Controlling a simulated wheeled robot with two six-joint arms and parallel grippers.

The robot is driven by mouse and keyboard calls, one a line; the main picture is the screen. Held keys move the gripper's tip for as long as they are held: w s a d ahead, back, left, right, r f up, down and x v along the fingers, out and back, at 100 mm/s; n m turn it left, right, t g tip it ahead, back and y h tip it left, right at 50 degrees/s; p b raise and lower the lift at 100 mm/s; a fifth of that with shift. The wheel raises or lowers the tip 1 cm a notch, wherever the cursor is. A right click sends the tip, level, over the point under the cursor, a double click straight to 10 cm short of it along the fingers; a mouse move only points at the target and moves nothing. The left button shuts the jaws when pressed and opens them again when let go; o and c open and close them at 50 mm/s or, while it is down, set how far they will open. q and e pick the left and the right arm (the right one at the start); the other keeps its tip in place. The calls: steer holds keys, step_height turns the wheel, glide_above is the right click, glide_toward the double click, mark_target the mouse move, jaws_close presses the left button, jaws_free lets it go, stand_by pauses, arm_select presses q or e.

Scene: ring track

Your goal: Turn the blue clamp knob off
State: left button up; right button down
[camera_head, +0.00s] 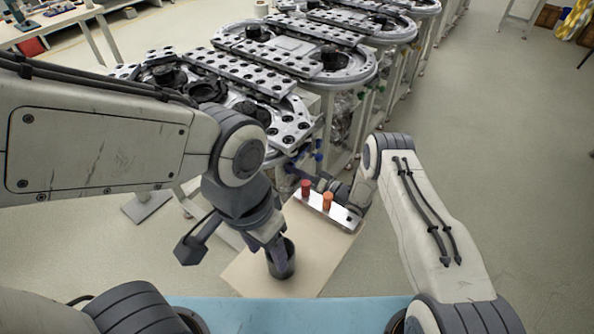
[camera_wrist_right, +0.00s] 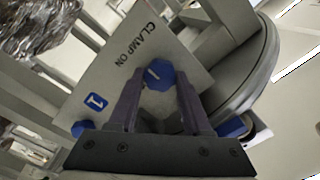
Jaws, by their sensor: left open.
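The blue clamp knob (camera_wrist_right: 157,75) shows in the right wrist view on a grey panel (camera_wrist_right: 190,52) marked "CLAMP ON". A white line runs across its face. My right gripper (camera_wrist_right: 159,84) has its two fingers apart, one on each side of the knob, with the tips close to it. I cannot tell whether they touch it. In the head view my right gripper (camera_head: 310,180) is small and partly hidden near the track's end.
Ring tracks (camera_head: 345,64) stand behind. The floor at right is clear.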

steer(key=shift+n+b, duration=0.3)
steer(key=shift+s+a+n+b, duration=0.1)
steer(key=shift+a+n+b, duration=0.1)
steer(key=shift+n+b, duration=3.05)
steer(key=shift+s+a+n+b, duration=0.15)
steer(key=shift+n+b, duration=1)
steer(key=shift+n, duration=4.1)
steer(key=shift+w, duration=0.1)
